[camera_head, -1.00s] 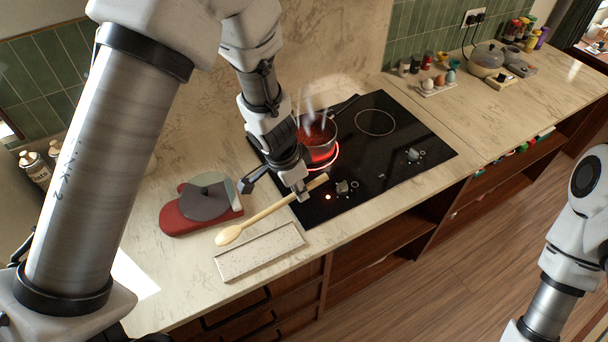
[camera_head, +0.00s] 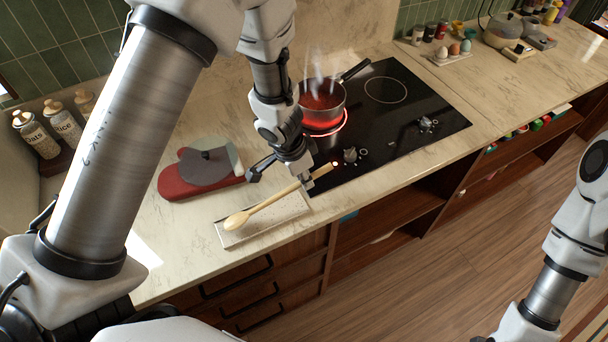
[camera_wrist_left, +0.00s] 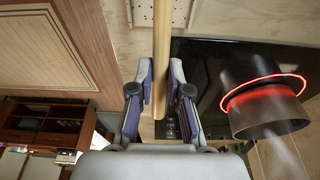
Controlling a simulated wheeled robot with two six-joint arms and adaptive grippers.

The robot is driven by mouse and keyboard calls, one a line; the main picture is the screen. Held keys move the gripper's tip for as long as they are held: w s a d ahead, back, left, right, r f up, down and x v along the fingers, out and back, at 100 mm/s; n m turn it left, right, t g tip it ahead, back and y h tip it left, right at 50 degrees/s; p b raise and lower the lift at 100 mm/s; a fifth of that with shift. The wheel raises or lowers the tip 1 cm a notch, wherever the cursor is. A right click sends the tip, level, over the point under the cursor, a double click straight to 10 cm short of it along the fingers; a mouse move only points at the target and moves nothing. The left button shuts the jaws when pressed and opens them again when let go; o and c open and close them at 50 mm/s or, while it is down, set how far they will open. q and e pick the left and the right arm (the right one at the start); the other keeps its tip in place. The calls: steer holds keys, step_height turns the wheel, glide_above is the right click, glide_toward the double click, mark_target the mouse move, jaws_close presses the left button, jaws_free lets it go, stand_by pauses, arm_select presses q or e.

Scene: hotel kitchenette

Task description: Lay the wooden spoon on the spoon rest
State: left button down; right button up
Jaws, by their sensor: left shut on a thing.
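The wooden spoon (camera_head: 270,203) is pale, with its bowl at the lower left and its handle rising to the right. My left gripper (camera_head: 305,180) is shut on the handle near its upper end. The left wrist view shows the handle (camera_wrist_left: 162,60) between the two fingers (camera_wrist_left: 161,95). The spoon rest (camera_head: 223,236) is a pale speckled rectangular tray near the counter's front edge. The spoon's bowl and lower handle appear over it; I cannot tell whether they touch. The rest's corner also shows in the left wrist view (camera_wrist_left: 180,12). My right gripper is out of view.
A steaming pot (camera_head: 322,100) of red sauce stands on a glowing ring of the black cooktop (camera_head: 400,125), close behind my left gripper. Jars stand at the back left.

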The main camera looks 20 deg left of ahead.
arm_select(q)
steer(key=c, duration=1)
jaws_free()
steer(key=shift+c, duration=0.2)
steer(key=v, duration=1.2)
